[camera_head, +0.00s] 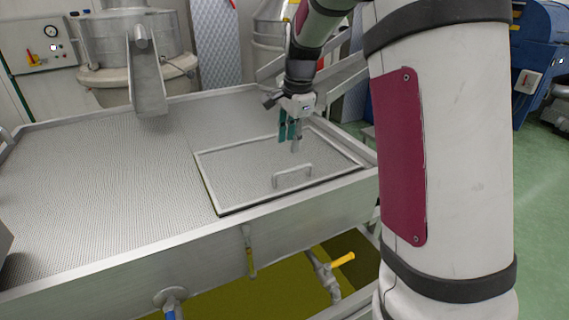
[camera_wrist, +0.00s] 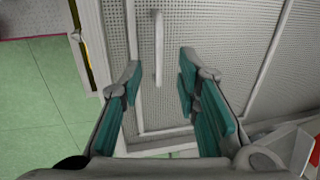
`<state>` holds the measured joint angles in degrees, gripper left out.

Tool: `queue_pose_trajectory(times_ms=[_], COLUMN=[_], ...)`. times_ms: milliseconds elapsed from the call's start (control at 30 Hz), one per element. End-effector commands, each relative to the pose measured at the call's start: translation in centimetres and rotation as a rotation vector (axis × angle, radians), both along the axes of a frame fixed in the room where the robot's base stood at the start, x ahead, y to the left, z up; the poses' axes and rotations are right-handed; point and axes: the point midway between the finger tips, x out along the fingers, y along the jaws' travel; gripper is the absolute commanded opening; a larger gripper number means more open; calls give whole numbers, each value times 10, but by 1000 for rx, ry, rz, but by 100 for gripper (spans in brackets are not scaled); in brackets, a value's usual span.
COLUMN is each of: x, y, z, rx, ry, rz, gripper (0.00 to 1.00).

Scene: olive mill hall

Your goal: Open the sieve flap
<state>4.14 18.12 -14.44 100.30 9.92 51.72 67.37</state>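The sieve flap (camera_head: 235,172) is a framed perforated metal panel, lying flat and closed in the right end of the long metal tray. Its bar handle (camera_head: 293,178) stands up near the front edge. My gripper (camera_head: 291,146) hangs fingers-down above the flap, behind the handle in the head view and apart from it. In the wrist view, my gripper (camera_wrist: 160,72) is open and empty, with teal pads on both fingers. The handle (camera_wrist: 158,48) lies ahead, in line with the gap between the fingertips, and the perforated flap (camera_wrist: 185,25) shows around it.
The perforated tray bed (camera_head: 95,185) extends left of the flap. A metal chute (camera_head: 146,80) overhangs its back edge. Below the front wall are a yellow-handled valve (camera_head: 343,259) and a pipe with a blue part (camera_head: 172,307). Green floor (camera_head: 540,210) is clear at right.

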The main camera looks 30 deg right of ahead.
Motion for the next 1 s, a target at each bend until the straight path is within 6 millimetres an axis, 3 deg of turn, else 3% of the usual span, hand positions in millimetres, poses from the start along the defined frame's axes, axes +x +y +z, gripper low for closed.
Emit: queue_pose_trajectory(times_ms=[200,500,933,1000], x=[7,16,18,18], y=[0,0,0,0], z=[-44,-85,-93,-93], rx=[0,-1,-2,-2], ry=[5,2,-1,-1], rz=[1,2,3,3], gripper=[30,30,30,14])
